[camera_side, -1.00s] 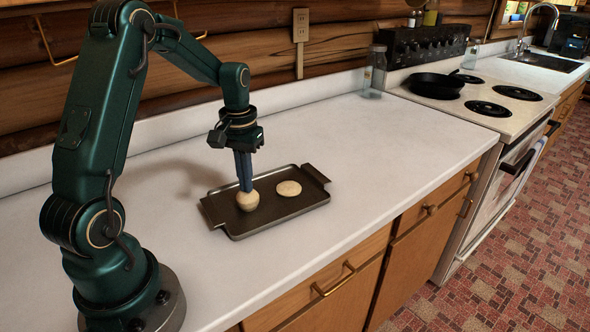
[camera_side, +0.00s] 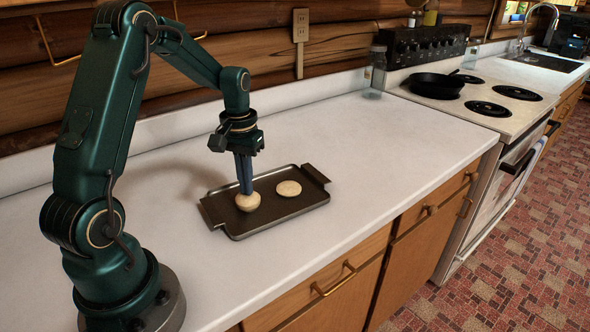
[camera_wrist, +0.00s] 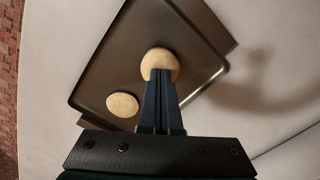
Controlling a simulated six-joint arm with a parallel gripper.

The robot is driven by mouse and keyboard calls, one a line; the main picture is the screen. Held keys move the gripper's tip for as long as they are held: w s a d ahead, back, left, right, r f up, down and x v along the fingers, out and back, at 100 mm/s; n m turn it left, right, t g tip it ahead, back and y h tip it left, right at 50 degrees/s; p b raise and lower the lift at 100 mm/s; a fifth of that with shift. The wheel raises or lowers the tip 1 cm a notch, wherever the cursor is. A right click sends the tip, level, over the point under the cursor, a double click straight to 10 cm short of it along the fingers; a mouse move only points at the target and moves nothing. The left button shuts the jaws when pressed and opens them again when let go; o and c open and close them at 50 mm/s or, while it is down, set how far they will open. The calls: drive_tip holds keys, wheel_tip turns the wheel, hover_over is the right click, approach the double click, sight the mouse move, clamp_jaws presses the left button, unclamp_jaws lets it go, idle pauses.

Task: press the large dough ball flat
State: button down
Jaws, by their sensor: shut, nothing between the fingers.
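The large dough ball (camera_side: 248,202) sits on the dark tray (camera_side: 290,209), towards its left end in the side view. It looks rounded, a little wider than tall. My gripper (camera_side: 246,190) points down with its fingers shut and empty, the tips on top of the ball. In the wrist view the shut fingers (camera_wrist: 160,75) cover the lower part of the ball (camera_wrist: 158,60).
The tray lies on a white counter (camera_side: 330,130) with free room around it. A glass jar (camera_side: 378,70) stands at the back by the stove. A black pan (camera_side: 436,85) sits on the stove, well away from my gripper.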

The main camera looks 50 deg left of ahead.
sight(248, 200)
drive_tip(key=shift+f, duration=0.95)
idle(1.4)
drive_tip(key=shift+r, duration=3.55)
